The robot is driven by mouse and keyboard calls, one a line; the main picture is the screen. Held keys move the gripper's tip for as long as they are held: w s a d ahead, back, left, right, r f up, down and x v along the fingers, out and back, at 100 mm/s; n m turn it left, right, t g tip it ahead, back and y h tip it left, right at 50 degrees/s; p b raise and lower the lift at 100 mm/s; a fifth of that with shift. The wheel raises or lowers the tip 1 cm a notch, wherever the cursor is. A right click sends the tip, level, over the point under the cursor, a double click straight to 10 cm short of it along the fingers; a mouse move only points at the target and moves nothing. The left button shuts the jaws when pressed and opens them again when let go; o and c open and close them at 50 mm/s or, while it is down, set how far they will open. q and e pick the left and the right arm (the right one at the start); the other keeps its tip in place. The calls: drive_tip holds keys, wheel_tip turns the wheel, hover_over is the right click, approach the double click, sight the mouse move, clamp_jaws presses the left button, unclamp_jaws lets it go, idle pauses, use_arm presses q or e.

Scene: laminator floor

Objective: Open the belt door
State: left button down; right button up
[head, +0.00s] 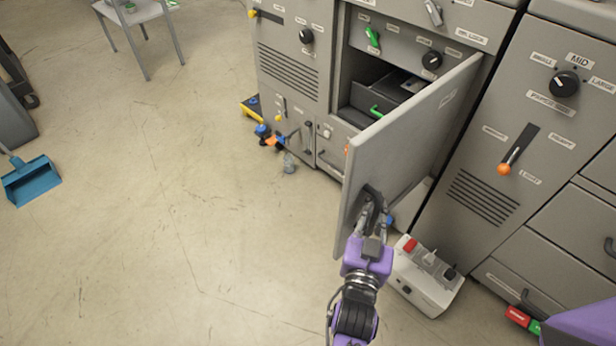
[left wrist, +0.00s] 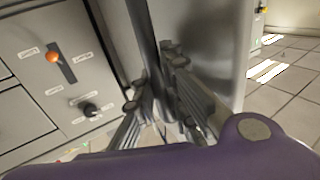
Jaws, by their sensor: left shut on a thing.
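The belt door (head: 402,150) is a grey panel swung well out from the machine front, hinged on its right side. Behind it an open compartment (head: 385,88) shows, with a dark drawer-like part and a green handle inside. My left gripper (head: 373,208) is shut on the door's dark handle (head: 370,200) near the door's free lower edge. In the left wrist view the fingers (left wrist: 165,95) are close together against the door (left wrist: 205,40); the handle between them is partly hidden. Only a purple part of my right arm shows at the lower right; its gripper is out of view.
A white control box (head: 428,280) with a red switch stands on the floor just right of my left gripper. A cabinet with a black knob (head: 564,83) and orange lever (head: 504,169) is to the right. A blue dustpan (head: 31,181) lies far left. Open floor spreads left.

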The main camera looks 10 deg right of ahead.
use_arm(q)
drive_tip(key=shift+s+a+f, duration=0.15)
drive_tip(key=shift+a+f, duration=0.1)
drive_tip(key=shift+f, duration=0.2)
use_arm(e)
drive_tip(key=shift+s+d, duration=0.15)
drive_tip(key=shift+s, duration=0.05)
use_arm(q)
drive_tip(key=c, duration=2.1)
unclamp_jaws()
drive_tip(key=o, duration=0.3)
drive_tip(key=shift+s+a+r, duration=0.1)
drive_tip(key=shift+a+r, duration=0.05)
drive_tip(key=shift+r, duration=0.15)
drive_tip(key=shift+o, duration=0.2)
drive_tip(key=shift+d, duration=0.2)
